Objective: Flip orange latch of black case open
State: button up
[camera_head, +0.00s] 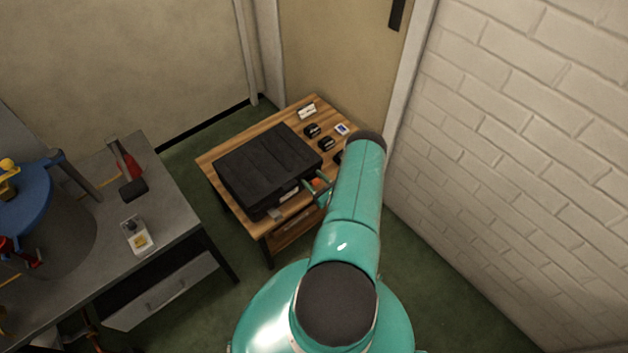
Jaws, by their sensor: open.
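The black case (265,165) lies flat and closed on a small wooden table (217,166). Its latch side faces the lower right, towards my arm. A small orange patch (316,182), probably the orange latch, shows at that side near its right end, beside my gripper. A greyish latch-like piece (275,212) shows at the near left end of the same side. My gripper (318,184) is open at the case's front right, close to the orange patch. My teal arm hides part of the gripper and the table's right side. I cannot tell whether the fingers touch the latch.
Several small dark and white items, including a dark one (327,143), lie on the table behind the case. A grey workbench (170,205) with a hammer-like tool (128,172) stands left. A white brick wall (530,150) rises right. Green floor separates bench and table.

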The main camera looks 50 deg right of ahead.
jog(key=shift+w, duration=0.15)
jog(key=c, duration=1)
jog(key=shift+s+f+t, duration=0.25)
jog(key=shift+f+t, duration=0.05)
jog(key=shift+t, duration=0.4)
jog(key=shift+s+a+f+t+h, duration=0.1)
jog(key=shift+t+h, duration=0.1)
jog(key=shift+t, duration=0.35)
jog(key=shift+s+d+f+t+h, duration=0.1)
jog(key=shift+t+h, duration=0.1)
jog(key=shift+t, duration=0.3)
jog(key=shift+s+a+f+t+h, duration=0.1)
jog(key=shift+t+h, duration=0.1)
jog(key=shift+t, duration=0.35)
